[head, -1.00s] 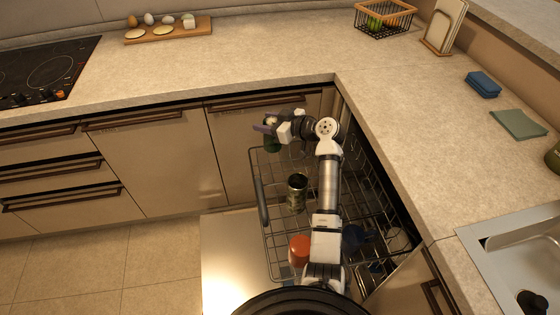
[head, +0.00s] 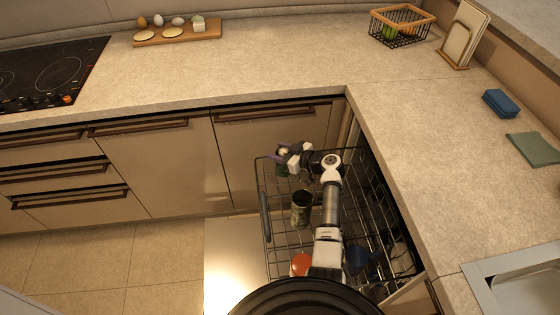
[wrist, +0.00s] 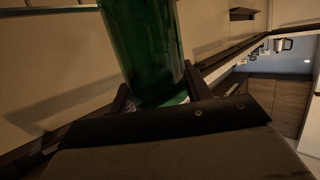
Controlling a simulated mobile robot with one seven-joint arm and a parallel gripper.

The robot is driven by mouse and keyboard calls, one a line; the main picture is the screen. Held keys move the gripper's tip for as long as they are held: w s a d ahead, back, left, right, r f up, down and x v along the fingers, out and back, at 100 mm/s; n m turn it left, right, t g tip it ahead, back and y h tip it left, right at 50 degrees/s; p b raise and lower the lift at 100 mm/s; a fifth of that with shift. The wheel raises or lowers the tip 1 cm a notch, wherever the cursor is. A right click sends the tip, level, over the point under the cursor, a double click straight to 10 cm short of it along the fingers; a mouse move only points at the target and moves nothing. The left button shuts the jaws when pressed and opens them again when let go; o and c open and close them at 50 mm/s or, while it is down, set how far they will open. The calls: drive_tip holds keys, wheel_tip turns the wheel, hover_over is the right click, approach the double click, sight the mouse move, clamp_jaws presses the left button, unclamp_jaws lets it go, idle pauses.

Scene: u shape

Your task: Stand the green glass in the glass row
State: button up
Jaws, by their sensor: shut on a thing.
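The green glass (wrist: 148,45) fills the upper middle of the wrist view, clamped between the dark fingers of my gripper (wrist: 160,98). It looks slightly tilted there. In the head view my gripper (head: 284,157) is at the far left corner of the pulled-out dishwasher rack (head: 265,215), with the green glass (head: 282,171) small and partly hidden by it. A dark olive glass (head: 300,209) and an orange-red cup (head: 301,263) stand along the rack's left side, nearer to me. I cannot tell whether the held glass touches the rack.
Blue dishes (head: 357,258) sit in the rack right of my arm. Drawer fronts (head: 250,150) stand close behind the rack, and the counter edge (head: 375,160) runs along its right. The open dishwasher door (head: 228,250) lies to the left.

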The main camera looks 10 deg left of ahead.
drive_tip(key=shift+f+p, duration=0.4)
drive_tip(key=shift+f, duration=2.8)
drive_tip(key=shift+f, duration=0.1)
drive_tip(key=o, duration=1.2)
drive_tip(key=b+v, duration=0.2)
drive_tip(key=v, duration=1)
drive_tip(key=shift+b, duration=0.4)
drive_tip(key=shift+r, duration=0.2)
